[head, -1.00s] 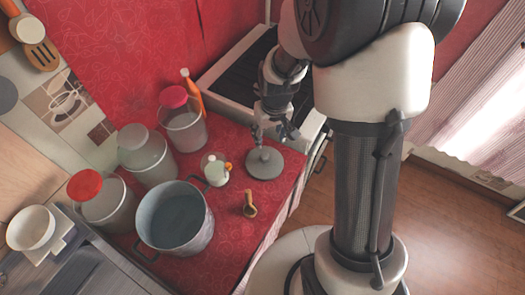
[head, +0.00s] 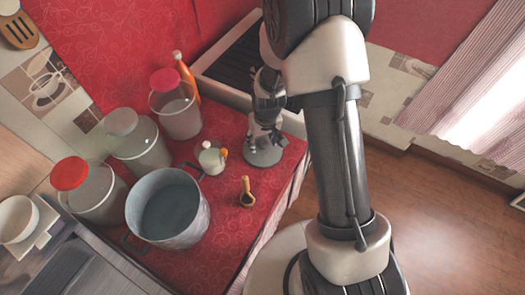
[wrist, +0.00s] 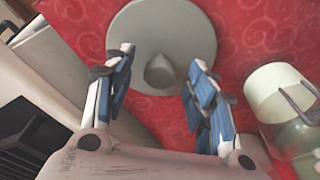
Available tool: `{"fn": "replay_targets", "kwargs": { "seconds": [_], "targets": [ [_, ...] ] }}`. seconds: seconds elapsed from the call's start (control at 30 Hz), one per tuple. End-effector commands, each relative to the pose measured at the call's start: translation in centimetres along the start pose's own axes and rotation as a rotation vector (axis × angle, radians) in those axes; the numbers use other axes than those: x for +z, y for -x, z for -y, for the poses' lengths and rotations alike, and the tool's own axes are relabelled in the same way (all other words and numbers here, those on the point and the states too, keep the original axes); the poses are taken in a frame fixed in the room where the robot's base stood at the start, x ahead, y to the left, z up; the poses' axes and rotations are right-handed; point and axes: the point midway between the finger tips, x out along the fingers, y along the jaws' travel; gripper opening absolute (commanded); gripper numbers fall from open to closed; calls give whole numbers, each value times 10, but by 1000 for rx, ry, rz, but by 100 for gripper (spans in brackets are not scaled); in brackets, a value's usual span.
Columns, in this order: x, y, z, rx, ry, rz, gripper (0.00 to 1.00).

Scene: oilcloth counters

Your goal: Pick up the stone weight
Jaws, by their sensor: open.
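The stone weight (head: 263,155) is a grey round disc lying flat on the red cloth near the counter's right edge. I cannot tell how high the fingertips are above the disc, and no grip is visible.
A small glass jar (head: 212,158) stands close left of the weight. A large grey pot (head: 190,225) and several lidded jars stand farther left. An orange bottle (head: 187,78) and a dark-topped unit (head: 233,60) are behind.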

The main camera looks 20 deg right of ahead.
Motion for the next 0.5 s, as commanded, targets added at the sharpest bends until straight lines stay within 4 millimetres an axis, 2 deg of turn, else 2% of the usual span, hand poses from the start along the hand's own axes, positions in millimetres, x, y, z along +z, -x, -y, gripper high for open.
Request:
{"fn": "replay_targets", "kwargs": {
  "seconds": [0.03, 0.1, 0.3, 0.5],
  "targets": [
    [1, -10, 0, 0, -1, 2, 51],
    [0, -14, 0, 0, -1, 0, 51],
    [0, -13, 0, 0, -1, -2, 51],
    [0, -13, 0, 0, 0, -1, 38]
  ]
}}
